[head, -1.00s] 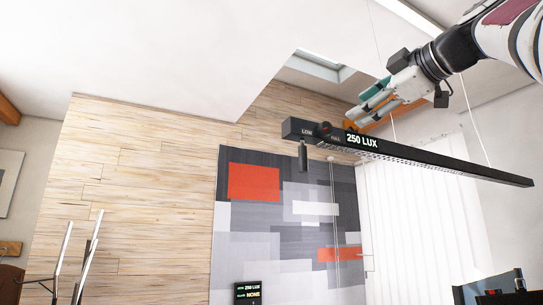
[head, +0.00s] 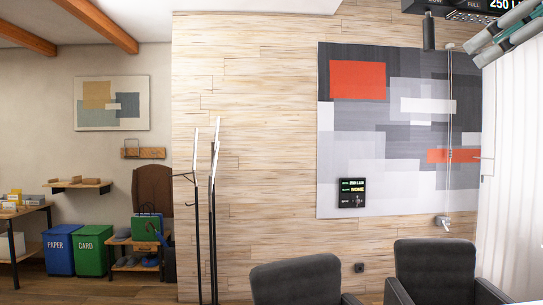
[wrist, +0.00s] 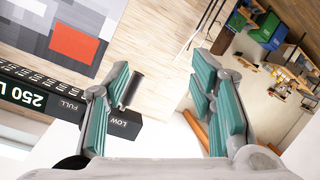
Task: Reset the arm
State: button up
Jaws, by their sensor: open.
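My gripper (head: 480,50) shows only in part at the top right corner of the head view, raised high, with grey and teal fingers. In the wrist view my gripper (wrist: 160,85) has its two teal-padded fingers spread wide, with nothing held between them. A black hanging lamp bar (wrist: 60,102) marked LOW, FULL and 250 LUX passes behind the left finger there. A short dark cylinder on its end (wrist: 133,88) shows beside that finger; I cannot tell whether they touch. The lamp bar (head: 468,14) is cut off by the top edge of the head view.
Two dark chairs (head: 306,282) stand low at the right. A coat stand (head: 197,210) stands before the plank wall. A blue bin (head: 60,250) and a green bin (head: 93,252) are at the left. A small display (head: 352,192) hangs on the patterned panel (head: 345,140).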

jog(key=s+a+f+m+g, duration=0.25)
jog(key=a+f, duration=0.25)
jog(key=f, duration=0.6)
jog(key=s+a+f+m+g, duration=0.1)
jog(key=s+a+f+g, duration=0.3)
jog(key=f, duration=0.6)
jog(key=a+f+m+g, duration=0.1)
jog(key=a+f+m, duration=0.1)
jog(key=a+f, duration=0.65)
jog(key=s+f+g, duration=0.1)
jog(key=s+f, duration=0.2)
jog(key=f, duration=0.4)
jog(key=s+d+f+m+g+h, duration=0.1)
jog(key=s+f, duration=0.3)
jog(key=f, duration=0.4)
jog(key=shift+h, duration=0.3)
